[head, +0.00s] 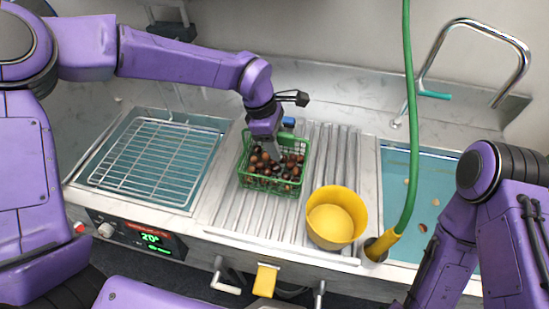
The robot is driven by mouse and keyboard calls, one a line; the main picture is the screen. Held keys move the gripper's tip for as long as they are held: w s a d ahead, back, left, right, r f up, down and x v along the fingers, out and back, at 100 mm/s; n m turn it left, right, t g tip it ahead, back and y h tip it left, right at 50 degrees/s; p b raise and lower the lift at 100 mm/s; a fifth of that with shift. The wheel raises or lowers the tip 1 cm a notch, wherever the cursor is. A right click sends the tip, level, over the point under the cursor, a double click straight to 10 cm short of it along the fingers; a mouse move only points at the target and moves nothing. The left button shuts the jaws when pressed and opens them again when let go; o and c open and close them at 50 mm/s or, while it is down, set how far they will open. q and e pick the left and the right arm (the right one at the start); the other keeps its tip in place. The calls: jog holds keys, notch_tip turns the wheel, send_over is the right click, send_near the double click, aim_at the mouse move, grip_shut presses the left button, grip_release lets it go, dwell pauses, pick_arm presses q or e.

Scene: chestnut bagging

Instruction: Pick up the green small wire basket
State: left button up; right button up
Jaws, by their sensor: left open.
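The green small wire basket (270,183) stands upright on the ribbed metal draining surface in the middle of the counter. It holds several brown chestnuts (282,170). My left gripper (275,150) points down at the back left part of the basket, over its rim. It is open, and its fingertips are partly hidden by the arm and the basket, so I cannot tell whether they touch the wire. My right arm shows at the right edge, but its gripper is out of the picture.
A yellow bucket (336,218) stands right of the basket, close to it. A wire rack (155,158) covers a left basin. A sink (400,170) with water and a few floating bits lies at the right.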

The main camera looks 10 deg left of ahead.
pick_arm(q)
grip_shut()
jog(key=shift+r, duration=0.1)
dwell(1.2)
